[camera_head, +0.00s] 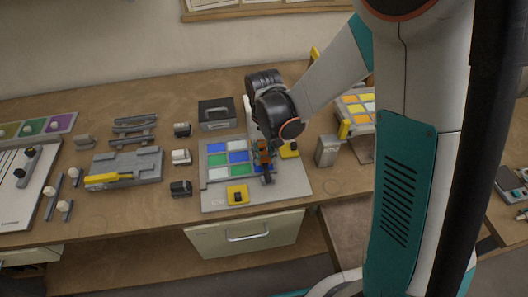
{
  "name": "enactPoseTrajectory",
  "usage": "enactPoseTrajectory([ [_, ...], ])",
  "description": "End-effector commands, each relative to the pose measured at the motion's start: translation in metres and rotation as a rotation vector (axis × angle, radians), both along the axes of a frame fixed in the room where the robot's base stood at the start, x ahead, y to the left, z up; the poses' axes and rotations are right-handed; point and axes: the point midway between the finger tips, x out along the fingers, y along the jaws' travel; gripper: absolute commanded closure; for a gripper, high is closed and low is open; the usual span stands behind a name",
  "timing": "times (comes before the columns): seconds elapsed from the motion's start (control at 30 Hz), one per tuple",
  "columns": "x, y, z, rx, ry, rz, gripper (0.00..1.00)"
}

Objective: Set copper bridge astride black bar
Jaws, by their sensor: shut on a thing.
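My gripper (263,150) points down over the right part of a grey board (215,201) with blue, green and white squares. A small black piece (237,197) sits on a yellow base at the board's front edge, and another black piece (292,146) sits on a yellow base right of my gripper. I cannot tell which is the black bar.
A grey metal block (327,151) stands right of the board. A dark box (216,114) stands behind it. Several small clamps (180,157) and a grey fixture with a yellow handle (110,179) lie to the left. The wooden table's front edge is close to the board.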

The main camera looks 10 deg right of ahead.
Motion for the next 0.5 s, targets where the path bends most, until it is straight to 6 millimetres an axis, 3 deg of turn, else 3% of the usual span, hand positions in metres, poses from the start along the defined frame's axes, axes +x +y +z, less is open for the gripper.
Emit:
enactPoseTrajectory([
  [0.5,0.0,0.0,-0.0091,0.0,0.0,0.0,0.98],
])
